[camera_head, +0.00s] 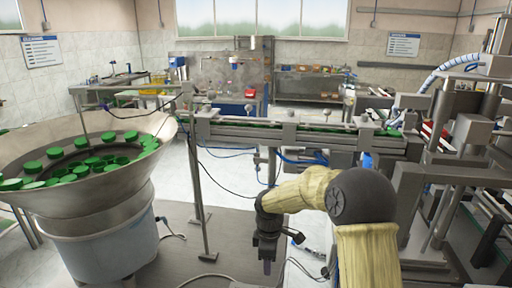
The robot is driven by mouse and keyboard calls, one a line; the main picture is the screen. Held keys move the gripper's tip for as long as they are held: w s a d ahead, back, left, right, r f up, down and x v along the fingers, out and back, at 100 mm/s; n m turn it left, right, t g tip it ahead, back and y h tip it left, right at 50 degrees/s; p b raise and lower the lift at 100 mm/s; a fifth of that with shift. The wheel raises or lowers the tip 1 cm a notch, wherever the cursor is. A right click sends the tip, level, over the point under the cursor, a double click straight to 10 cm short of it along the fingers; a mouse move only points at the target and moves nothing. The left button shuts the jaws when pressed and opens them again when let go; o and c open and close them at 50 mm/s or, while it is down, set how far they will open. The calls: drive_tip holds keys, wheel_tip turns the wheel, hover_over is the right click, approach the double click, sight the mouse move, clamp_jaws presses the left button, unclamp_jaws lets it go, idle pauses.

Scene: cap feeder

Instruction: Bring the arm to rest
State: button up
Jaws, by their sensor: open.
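My arm (358,195) shows at the lower right of the middle, with a yellowish cover and a dark round joint. It bends over to the left, and my gripper (267,266) hangs pointing down at its end. The gripper is open; nothing shows held in it. It is apart from the bowl feeder and below the conveyor, over the floor area. Its fingertips are small and dark in this view.
A metal bowl feeder (120,190) with several green caps (85,170) stands at the left. A conveyor (290,133) runs across behind my arm. A metal post (196,190) stands left of my gripper. Machine frames (440,130) fill the right side. Cables lie on the floor.

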drive_tip(key=s+d+r+m, duration=0.1)
drive_tip(key=s+d+m, duration=0.2)
drive_tip(key=s+m, duration=0.2)
drive_tip(key=s+d+r+m+t, duration=0.1)
drive_tip(key=s+d+m, duration=0.3)
drive_tip(key=s, duration=0.5)
drive_tip(key=s+d+r+m+t, duration=0.1)
drive_tip(key=s+d+r+m, duration=0.1)
drive_tip(key=s+d+m, duration=0.2)
drive_tip(key=s+m, duration=0.3)
drive_tip(key=shift+s+d+r, duration=0.2)
drive_tip(key=shift+s+r, duration=0.05)
drive_tip(key=shift+r, duration=0.1)
idle(0.6)
